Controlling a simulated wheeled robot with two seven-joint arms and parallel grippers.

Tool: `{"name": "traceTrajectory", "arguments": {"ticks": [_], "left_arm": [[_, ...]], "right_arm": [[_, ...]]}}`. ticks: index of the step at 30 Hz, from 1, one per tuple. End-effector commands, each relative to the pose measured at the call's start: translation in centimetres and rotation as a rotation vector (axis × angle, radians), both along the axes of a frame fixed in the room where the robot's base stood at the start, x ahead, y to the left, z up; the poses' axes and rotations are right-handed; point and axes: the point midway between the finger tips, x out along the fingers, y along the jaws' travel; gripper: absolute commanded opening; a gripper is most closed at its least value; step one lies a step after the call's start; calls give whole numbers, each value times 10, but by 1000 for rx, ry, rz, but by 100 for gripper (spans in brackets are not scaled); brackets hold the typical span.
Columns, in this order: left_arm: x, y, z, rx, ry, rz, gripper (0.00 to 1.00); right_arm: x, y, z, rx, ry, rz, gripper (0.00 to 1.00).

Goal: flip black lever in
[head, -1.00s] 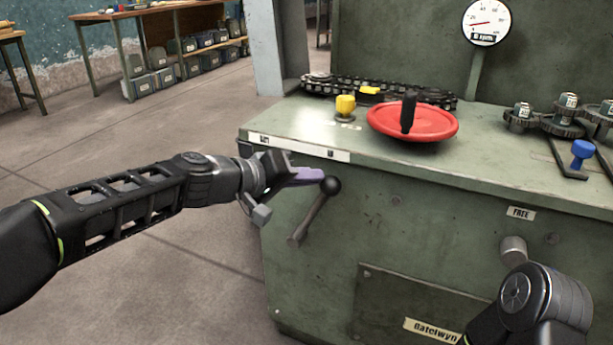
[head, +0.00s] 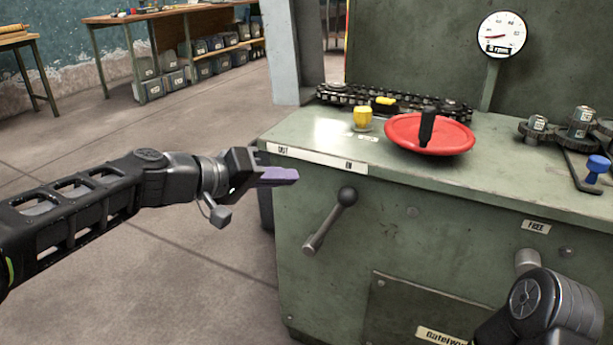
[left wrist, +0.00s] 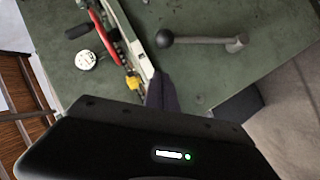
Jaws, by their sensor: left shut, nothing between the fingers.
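The black lever (head: 332,218) is on the front of the green machine, with a round black knob at its upper end and a grey hub at the lower left. It leans up and to the right, its knob below the IN end of the white OUT/IN label (head: 318,160). The lever also shows in the left wrist view (left wrist: 200,41). My left gripper (head: 294,176), with purple fingers, is shut and empty, left of the knob with a visible gap. Its fingers also show in the left wrist view (left wrist: 160,95). My right gripper is out of the head view.
A red handwheel (head: 430,136), a yellow knob (head: 363,118) and a chain stand on the machine top (head: 315,135). A blue knob (head: 597,168) and gears are at the right. My right arm covers the lower right. Open floor lies left of the machine.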

Motion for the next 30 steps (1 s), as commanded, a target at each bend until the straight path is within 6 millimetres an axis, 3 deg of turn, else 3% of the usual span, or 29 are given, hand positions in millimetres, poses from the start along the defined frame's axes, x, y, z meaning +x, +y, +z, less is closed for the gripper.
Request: {"name": "traceTrajectory", "arguments": {"ticks": [3, 9, 20, 23, 26, 29, 30], "left_arm": [[-10, 13, 7, 2, -2, 1, 0], [-17, 21, 10, 1, -1, 0, 0], [-16, 22, 10, -7, 7, 10, 0], [-7, 32, 7, -9, 20, 74, 0], [6, 53, -16, 40, 45, 188, 0], [18, 73, -70, 112, 104, 291, 0], [21, 80, -98, 144, 133, 326, 0]], "right_arm": [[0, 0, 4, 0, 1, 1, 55], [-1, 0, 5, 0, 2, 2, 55], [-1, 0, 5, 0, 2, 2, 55], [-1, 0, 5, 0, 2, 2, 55], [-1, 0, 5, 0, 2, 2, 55], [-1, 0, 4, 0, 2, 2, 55], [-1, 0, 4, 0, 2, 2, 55]]}}
